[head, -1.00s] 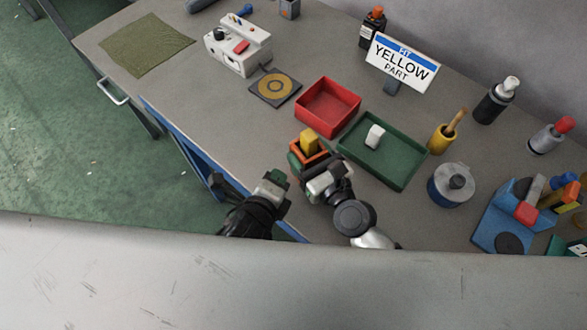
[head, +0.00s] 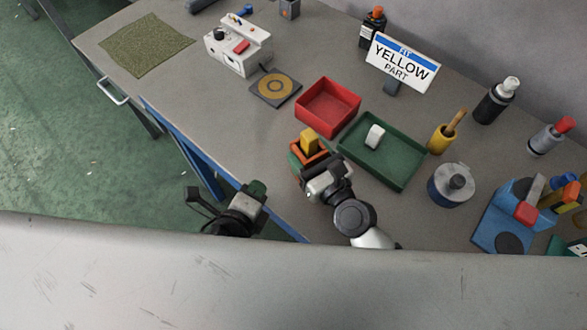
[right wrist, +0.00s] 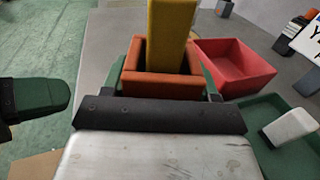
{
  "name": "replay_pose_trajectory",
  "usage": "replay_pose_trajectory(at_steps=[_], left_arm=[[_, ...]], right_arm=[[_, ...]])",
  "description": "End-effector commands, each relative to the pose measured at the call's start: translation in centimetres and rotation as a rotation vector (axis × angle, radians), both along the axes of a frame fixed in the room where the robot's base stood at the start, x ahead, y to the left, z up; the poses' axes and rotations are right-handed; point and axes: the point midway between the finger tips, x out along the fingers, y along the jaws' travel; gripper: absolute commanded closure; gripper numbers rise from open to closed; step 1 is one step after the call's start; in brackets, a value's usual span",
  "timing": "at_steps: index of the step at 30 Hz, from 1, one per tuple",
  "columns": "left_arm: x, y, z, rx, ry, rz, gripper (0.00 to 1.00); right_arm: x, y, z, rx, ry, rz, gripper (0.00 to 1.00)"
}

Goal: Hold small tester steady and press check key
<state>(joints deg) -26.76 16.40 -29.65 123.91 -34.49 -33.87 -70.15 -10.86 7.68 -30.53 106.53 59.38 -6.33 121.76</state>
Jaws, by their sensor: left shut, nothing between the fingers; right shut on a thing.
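The white tester (head: 238,50) with a black knob and a red key (head: 241,47) stands at the back left of the bench, apart from both grippers. My right gripper (head: 312,163) is shut on an orange open-topped holder (right wrist: 160,82) near the bench's front edge. A yellow block (right wrist: 170,35) stands upright in the holder and also shows in the head view (head: 309,141). My left gripper (head: 257,190) is shut and empty, to the left of the holder by the front edge. Its green fingertip also shows at the left of the right wrist view.
A red tray (head: 328,107) lies just behind the holder. A green tray (head: 405,178) with a white block (head: 375,136) lies to its right. A round-marked pad (head: 275,87) lies before the tester. The bench left of the holder is clear.

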Motion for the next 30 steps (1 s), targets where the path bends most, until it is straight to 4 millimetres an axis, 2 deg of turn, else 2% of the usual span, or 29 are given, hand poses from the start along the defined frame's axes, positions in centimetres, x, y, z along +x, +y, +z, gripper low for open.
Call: replay_pose_trajectory(at_steps=[8,9,14,24,30], left_arm=[[0.0,0.0,0.0,0.000,0.000,0.000,1.00],[0.0,0.0,0.0,0.000,0.000,0.000,1.00],[0.0,0.0,0.0,0.000,0.000,0.000,1.00],[0.0,0.0,0.0,0.000,0.000,0.000,1.00],[0.0,0.0,0.0,0.000,0.000,0.000,1.00]], right_arm=[[0.0,0.0,0.0,0.000,0.000,0.000,0.70],[0.0,0.0,0.0,0.000,0.000,0.000,0.36],[0.0,0.0,0.0,0.000,0.000,0.000,0.11],[-0.3,-0.2,0.0,-0.001,0.000,0.000,0.11],[-2.7,-2.0,-0.1,-0.003,0.003,0.002,0.11]])
